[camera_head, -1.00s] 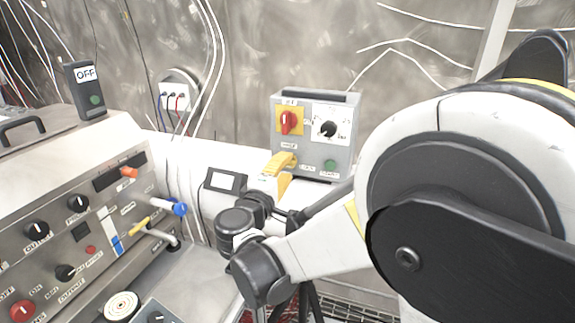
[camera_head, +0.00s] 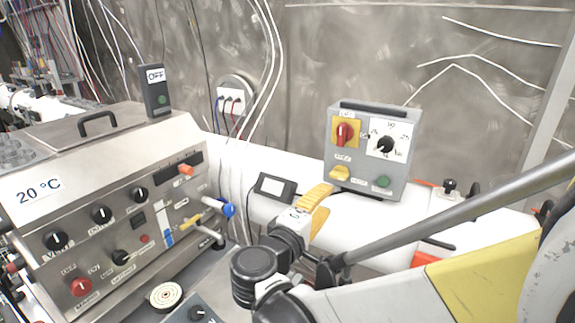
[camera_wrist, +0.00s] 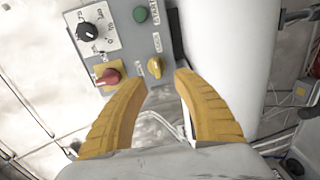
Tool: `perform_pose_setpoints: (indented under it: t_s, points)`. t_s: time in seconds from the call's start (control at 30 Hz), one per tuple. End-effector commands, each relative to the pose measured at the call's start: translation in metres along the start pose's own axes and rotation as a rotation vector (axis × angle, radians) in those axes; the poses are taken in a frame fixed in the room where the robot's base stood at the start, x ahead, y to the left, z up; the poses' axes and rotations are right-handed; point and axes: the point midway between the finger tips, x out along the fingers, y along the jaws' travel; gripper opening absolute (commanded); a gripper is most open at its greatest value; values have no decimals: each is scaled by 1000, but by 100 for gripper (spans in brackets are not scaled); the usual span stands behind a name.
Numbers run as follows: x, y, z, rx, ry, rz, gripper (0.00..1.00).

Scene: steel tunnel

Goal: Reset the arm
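My gripper (camera_head: 322,205) has two yellow fingers and is in front of the lower left of a grey control box (camera_head: 362,183). In the wrist view my gripper (camera_wrist: 160,82) shows its fingers spread with a gap and nothing between them. I cannot tell the exact distance between fingertips and box. My arm fills the lower right of the head view.
A steel control console (camera_head: 100,235) with knobs and a "20 °C" label stands at the left. A black "OFF" box (camera_head: 156,92) stands on it. A white pipe (camera_head: 440,215) runs behind and below the grey box. Cables hang before the metal wall (camera_head: 340,55).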

Motion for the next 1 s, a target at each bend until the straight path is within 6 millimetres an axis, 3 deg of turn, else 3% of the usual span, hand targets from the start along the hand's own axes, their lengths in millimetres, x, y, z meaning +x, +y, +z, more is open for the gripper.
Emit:
perform_pose_setpoints:
  t_s: [0.2, 0.3, 0.43, 0.6, 0.7, 1.0]
  points:
    - [11, -34, 82, 180, -92, -337, 34]
    - [-5, -57, 121, 333, -139, -535, 34]
    - [-41, -82, 155, 568, -191, -761, 34]
    - [-90, -96, 170, 865, -229, -965, 34]
    - [-108, -98, 170, 987, -236, -1032, 34]
    - [-120, -98, 167, 1081, -238, -1079, 34]
